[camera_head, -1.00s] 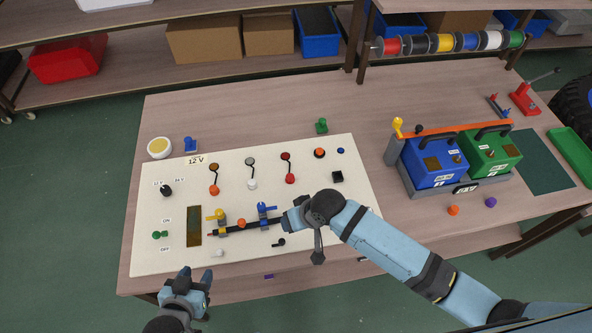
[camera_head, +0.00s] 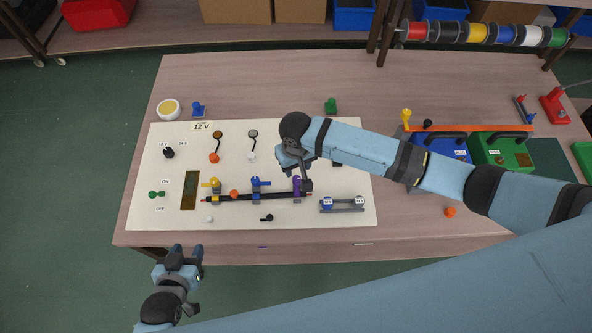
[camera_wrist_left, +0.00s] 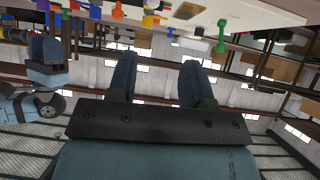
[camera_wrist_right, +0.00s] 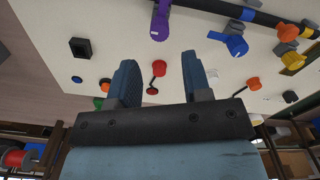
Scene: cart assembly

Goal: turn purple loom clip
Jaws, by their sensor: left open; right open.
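The purple loom clip (camera_head: 297,187) stands on the panel at the right end of the black loom (camera_head: 232,197). In the right wrist view the purple clip (camera_wrist_right: 159,20) shows near the top, its lever pointing toward my fingers. My right gripper (camera_head: 293,163) is open and empty, just behind the clip; its fingers (camera_wrist_right: 160,78) are apart and do not visibly touch it. A blue clip (camera_head: 257,184) and a yellow clip (camera_head: 212,185) hold the loom further left. My left gripper (camera_head: 186,256) is open and empty, off the table's front edge.
My right arm covers part of the panel and the batteries (camera_head: 500,149). An orange knob (camera_head: 450,212) lies on the table at right.

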